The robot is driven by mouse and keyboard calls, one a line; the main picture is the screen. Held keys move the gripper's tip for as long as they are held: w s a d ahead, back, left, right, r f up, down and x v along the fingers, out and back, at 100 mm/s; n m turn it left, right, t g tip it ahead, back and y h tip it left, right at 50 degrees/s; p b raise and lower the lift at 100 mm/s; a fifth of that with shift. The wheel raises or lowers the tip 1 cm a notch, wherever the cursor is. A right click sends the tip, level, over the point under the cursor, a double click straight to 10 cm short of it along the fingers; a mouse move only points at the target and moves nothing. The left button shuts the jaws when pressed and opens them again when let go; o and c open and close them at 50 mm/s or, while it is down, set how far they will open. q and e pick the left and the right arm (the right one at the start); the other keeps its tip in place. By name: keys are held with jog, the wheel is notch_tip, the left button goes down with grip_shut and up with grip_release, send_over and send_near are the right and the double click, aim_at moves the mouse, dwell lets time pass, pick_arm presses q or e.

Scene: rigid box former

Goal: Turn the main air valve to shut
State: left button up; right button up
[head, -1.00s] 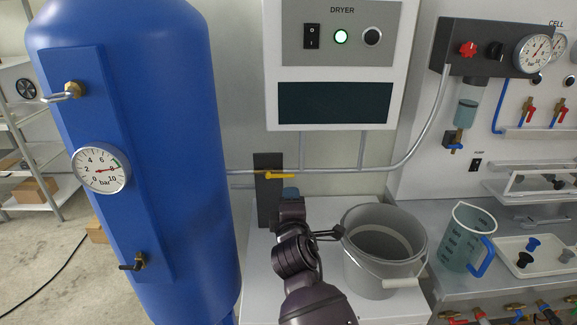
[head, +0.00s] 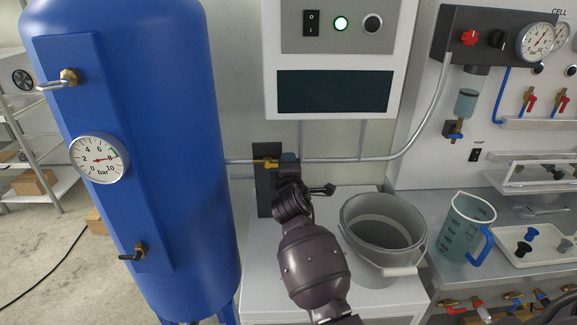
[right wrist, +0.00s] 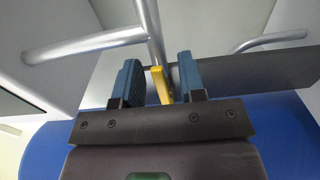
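The main air valve has a yellow lever (head: 265,163) on the grey pipe, in front of a dark upright plate, right of the blue tank. The lever lies along the pipe, roughly level. My right gripper (head: 288,158) is at the lever's right end, partly hidden by its own wrist. In the right wrist view the yellow lever (right wrist: 160,85) stands between the two blue fingers of my right gripper (right wrist: 157,62). The fingers are apart, with a gap on each side of the lever. My left gripper is not in view.
The blue tank (head: 190,120) with a gauge (head: 99,158) stands at left. The dryer box (head: 335,60) hangs above the pipe (head: 335,160). A grey bucket (head: 350,225) stands right of my arm, and a measuring jug (head: 462,235) farther right.

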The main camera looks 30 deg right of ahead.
jog(key=shift+w, duration=0.1)
jog(key=shift+c, duration=0.3)
jog(key=c, duration=0.5)
grip_shut()
jog(key=shift+d, duration=0.15)
